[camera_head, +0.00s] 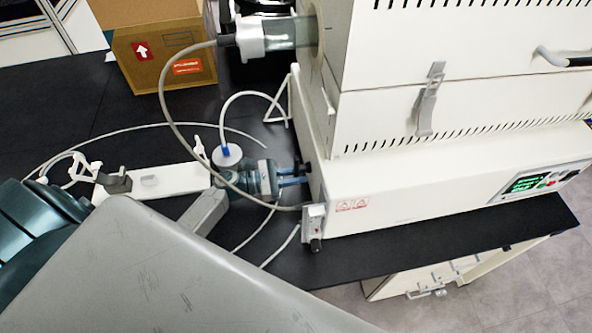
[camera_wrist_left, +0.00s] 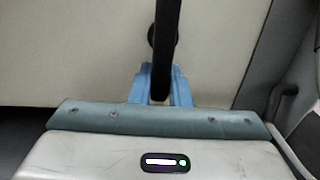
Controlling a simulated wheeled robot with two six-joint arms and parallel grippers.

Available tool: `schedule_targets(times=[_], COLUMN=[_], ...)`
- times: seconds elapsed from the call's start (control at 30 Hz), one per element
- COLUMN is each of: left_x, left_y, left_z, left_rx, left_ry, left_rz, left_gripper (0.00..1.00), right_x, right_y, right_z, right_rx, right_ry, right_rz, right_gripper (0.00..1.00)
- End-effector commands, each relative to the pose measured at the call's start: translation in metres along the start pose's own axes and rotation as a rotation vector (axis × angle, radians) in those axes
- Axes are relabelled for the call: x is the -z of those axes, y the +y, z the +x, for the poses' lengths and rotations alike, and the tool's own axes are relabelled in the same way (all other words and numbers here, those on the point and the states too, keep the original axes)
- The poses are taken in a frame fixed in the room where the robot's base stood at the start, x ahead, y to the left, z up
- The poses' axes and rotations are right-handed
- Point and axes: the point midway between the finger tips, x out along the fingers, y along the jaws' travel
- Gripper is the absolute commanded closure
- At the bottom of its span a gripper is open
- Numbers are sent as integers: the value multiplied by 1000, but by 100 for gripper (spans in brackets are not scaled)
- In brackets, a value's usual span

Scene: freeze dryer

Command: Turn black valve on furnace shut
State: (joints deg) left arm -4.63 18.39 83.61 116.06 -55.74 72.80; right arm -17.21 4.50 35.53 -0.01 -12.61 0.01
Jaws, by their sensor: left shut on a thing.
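The black valve (camera_wrist_left: 166,40) is on the cream side wall of the furnace (camera_head: 430,165). In the left wrist view its handle is a long black bar that stands upright, with its round base behind it. My left gripper (camera_wrist_left: 160,92) has its blue fingers on either side of the bar's lower end and is shut on it. In the head view, my left gripper (camera_head: 296,178) reaches the left side of the furnace's lower body, and only a small dark part of the valve shows there. My right gripper is not in view.
A grey hose (camera_head: 167,105) arcs over my left gripper, and thin white tubes run along the black table (camera_head: 110,115). A cardboard box (camera_head: 150,75) stands at the back. A white plate with clamps (camera_head: 165,178) lies left of the gripper.

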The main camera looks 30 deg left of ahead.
Motion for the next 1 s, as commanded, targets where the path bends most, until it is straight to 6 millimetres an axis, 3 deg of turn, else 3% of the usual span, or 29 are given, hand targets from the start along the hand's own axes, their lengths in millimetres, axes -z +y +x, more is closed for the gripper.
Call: schedule_targets(times=[0.73, 0.77, 0.87, 1.0], left_x=[1, 1, 1, 0], left_y=[-4, -4, -4, -4], left_z=[0, 0, 0, 0], left_rx=[0, 0, 0, 0], left_ry=[1, 1, 1, 1], left_rz=[-92, -92, -91, -90], left_gripper=[100, 82, 62, 62], right_x=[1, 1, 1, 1], right_y=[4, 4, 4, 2], right_z=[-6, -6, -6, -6], right_rx=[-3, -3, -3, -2], right_ry=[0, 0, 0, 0], right_rz=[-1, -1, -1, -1], right_gripper=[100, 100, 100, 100])
